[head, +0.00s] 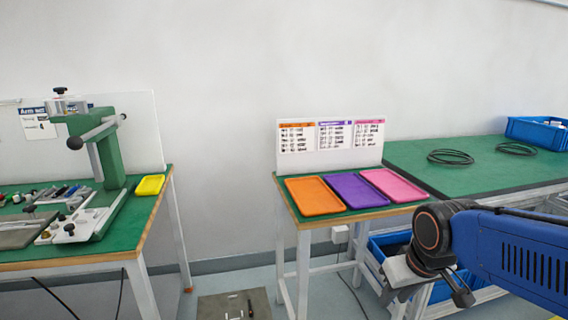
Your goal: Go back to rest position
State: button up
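My blue arm (510,250) reaches in from the right edge in the head view. Its dark wrist has an orange ring. My gripper (425,280) hangs below the wrist, in front of the lower part of the right-hand tables. Its fingers are small and partly hidden, so I cannot tell whether they are open or shut. I see nothing clearly held in it.
An orange tray (313,196), a purple tray (356,191) and a pink tray (393,185) lie empty before a sign board (330,146). The left table (125,225) holds a green press (105,150), tools and a yellow tray (150,185). Blue bins (537,131) stand right.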

jog(key=s+d+m, duration=0.2)
jog(key=s+d, duration=0.2)
jog(key=s, duration=0.5)
jog(key=shift+d+r+t+h, duration=0.2)
jog(key=shift+r+t+h, duration=0.1)
jog(key=shift+t, duration=0.1)
dwell(0.4)
